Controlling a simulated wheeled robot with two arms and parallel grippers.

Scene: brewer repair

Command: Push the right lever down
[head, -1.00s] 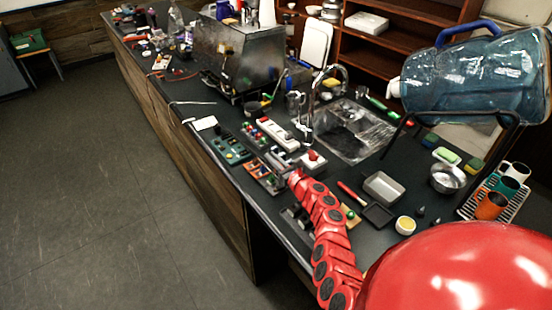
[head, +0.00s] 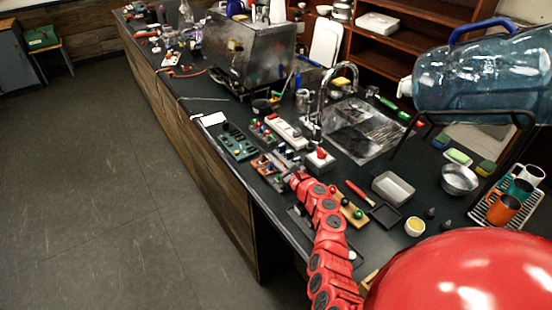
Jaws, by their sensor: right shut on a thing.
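A small panel with orange and dark controls (head: 262,166) lies on the dark counter, left of the tip of my right arm. My right gripper (head: 286,168) reaches over the right end of this panel, low and close to it. It is shut on a small part there, which looks like the right lever. The lever itself is mostly hidden by the gripper and too small to make out, so its angle cannot be told. My left gripper is not in view.
A green panel (head: 238,143) lies just beyond. A white power strip (head: 286,132) and a white box with a red knob (head: 319,160) stand to the right. The sink (head: 362,128), a grey tray (head: 393,187) and a water jug (head: 480,80) are farther right.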

